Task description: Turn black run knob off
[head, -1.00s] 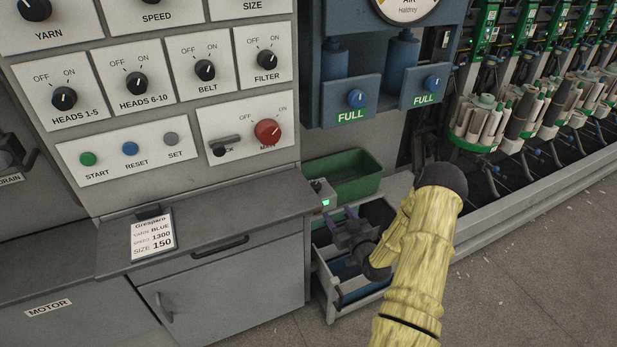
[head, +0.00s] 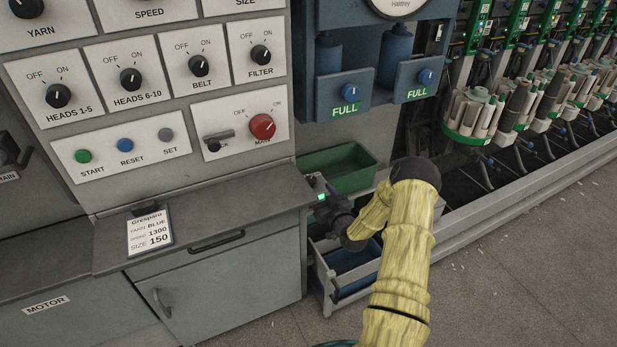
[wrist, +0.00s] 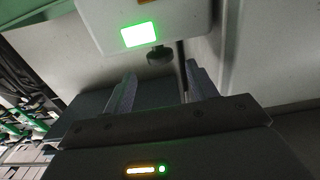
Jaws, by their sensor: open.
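A small dark round knob (wrist: 158,55) is under a pale box (wrist: 180,20) with a lit green display (wrist: 140,34) in the wrist view; no run label is readable. In the head view the green light (head: 320,197) shows at the right end of the grey counter, and the knob is hidden there. My gripper (wrist: 160,74) is open and empty, its two fingers pointing at the knob with one on either side of its line. The fingertips are close to the knob; I cannot tell whether they touch. In the head view my gripper (head: 334,214) is dark and partly hidden.
A control panel with black knobs, such as HEADS 1-5 (head: 58,95), and a red main knob (head: 262,126) stands left.

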